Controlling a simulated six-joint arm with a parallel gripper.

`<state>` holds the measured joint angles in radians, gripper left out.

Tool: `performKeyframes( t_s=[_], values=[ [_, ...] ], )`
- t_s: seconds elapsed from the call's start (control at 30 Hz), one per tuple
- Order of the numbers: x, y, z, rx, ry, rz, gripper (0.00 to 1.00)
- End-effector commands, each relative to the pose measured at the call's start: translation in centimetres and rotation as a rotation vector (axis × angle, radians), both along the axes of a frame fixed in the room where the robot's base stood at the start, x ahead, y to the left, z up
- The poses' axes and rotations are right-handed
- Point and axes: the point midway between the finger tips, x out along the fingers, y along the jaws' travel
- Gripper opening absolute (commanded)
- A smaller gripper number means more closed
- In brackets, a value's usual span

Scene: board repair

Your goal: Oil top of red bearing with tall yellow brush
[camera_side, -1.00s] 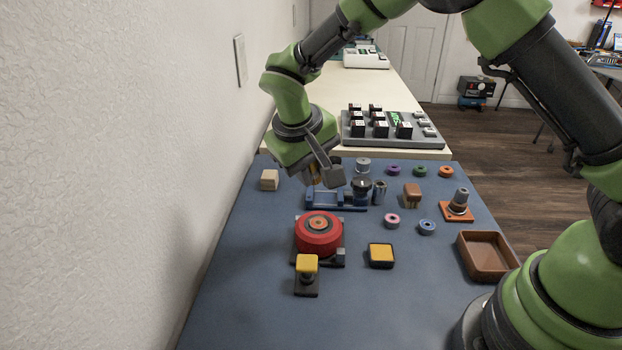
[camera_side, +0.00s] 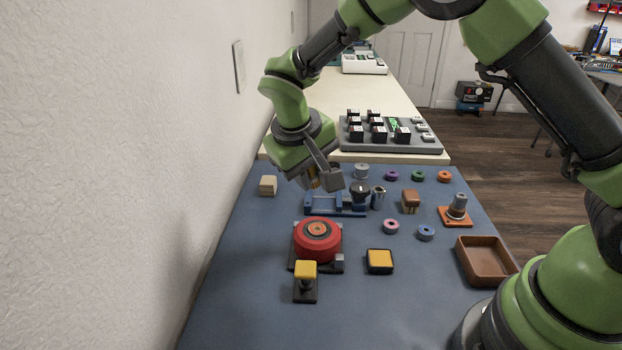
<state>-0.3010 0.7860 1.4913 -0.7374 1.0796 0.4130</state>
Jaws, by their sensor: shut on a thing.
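The red bearing (camera_side: 317,241) is a thick red disc with an orange-brown centre, lying flat on a dark base in the middle of the blue mat. My gripper (camera_side: 321,183) is behind it, over a blue fixture (camera_side: 322,207) and apart from the bearing. It is shut on a small golden-brown thing (camera_side: 312,182), mostly hidden by the jaws; I cannot tell whether this is the tall yellow brush. A yellow-topped block (camera_side: 306,269) on a dark stem and plate stands in front of the bearing.
A low yellow-topped square (camera_side: 380,260) lies right of the bearing. A brown tray (camera_side: 486,262), an orange base with a grey post (camera_side: 457,208) and several coloured rings stand to the right. A beige block (camera_side: 268,185) is at left, near the wall. The front of the mat is clear.

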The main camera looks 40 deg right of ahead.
Motion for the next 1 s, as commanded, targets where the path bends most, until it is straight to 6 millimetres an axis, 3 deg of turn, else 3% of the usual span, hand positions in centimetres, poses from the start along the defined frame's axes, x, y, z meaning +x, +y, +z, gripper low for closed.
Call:
performKeyframes(
  t_s=[0.9, 1.0],
  values=[
    [-0.1, 0.0, -7.9, -0.002, 0.004, 0.002, 0.01],
    [-1.1, 0.4, -7.8, -0.001, 0.002, 0.002, 0.01]
  ],
)
